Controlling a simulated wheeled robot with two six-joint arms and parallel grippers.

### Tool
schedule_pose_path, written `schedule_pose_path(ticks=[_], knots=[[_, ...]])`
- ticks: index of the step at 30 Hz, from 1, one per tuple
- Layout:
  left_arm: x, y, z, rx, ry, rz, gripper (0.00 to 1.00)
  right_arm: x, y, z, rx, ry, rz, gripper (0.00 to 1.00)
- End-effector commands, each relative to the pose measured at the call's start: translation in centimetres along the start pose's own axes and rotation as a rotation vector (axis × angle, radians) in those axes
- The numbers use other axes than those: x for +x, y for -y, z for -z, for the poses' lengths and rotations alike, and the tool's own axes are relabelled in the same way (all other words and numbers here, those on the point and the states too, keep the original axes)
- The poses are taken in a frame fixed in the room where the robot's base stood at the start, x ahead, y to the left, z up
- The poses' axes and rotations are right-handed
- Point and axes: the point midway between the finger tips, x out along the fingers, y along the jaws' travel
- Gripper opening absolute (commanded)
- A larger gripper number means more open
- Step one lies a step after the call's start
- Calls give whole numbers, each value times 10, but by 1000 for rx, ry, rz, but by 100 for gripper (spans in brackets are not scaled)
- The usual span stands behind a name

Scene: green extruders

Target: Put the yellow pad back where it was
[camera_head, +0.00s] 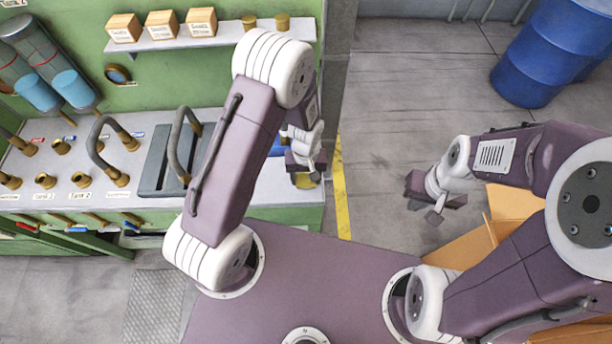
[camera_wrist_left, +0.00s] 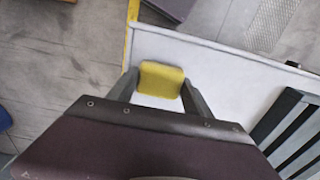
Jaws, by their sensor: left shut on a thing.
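The yellow pad (camera_wrist_left: 161,80) is between the two fingers of my left gripper (camera_wrist_left: 160,92) in the left wrist view. The gripper is shut on it. In the head view the left gripper (camera_head: 306,165) is over the right end of the white counter top, and a bit of the yellow pad (camera_head: 306,181) shows under it. I cannot tell whether the pad touches the counter. My right gripper (camera_head: 437,205) hangs above the floor on the right. Its fingers look apart, with nothing seen between them.
The green bench's white counter (camera_head: 264,192) holds a dark grey slatted block (camera_head: 158,160), curved hoses and brass fittings. A shelf (camera_head: 220,34) above carries small wooden boxes. A blue barrel (camera_head: 548,55) stands back right. A cardboard box (camera_head: 512,205) is beside my right arm.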

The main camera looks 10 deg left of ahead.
Motion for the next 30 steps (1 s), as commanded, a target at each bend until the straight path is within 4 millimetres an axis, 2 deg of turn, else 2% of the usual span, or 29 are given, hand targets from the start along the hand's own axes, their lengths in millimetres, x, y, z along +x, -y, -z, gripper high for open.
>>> schedule_pose_path(ticks=[11,12,23,26,30], knots=[[7,0,0,0,-1,-1,20,3,0,0,0,0,0,0],[6,0,0,0,-2,-1,66,2,0,0,0,0,0,0],[2,0,0,-1,-2,-1,67,-1,0,0,0,0,0,0],[-6,-1,1,0,-5,-3,67,2,0,0,0,0,0,0],[-34,-1,2,-1,-8,-5,67,6,0,-1,0,0,0,0]])
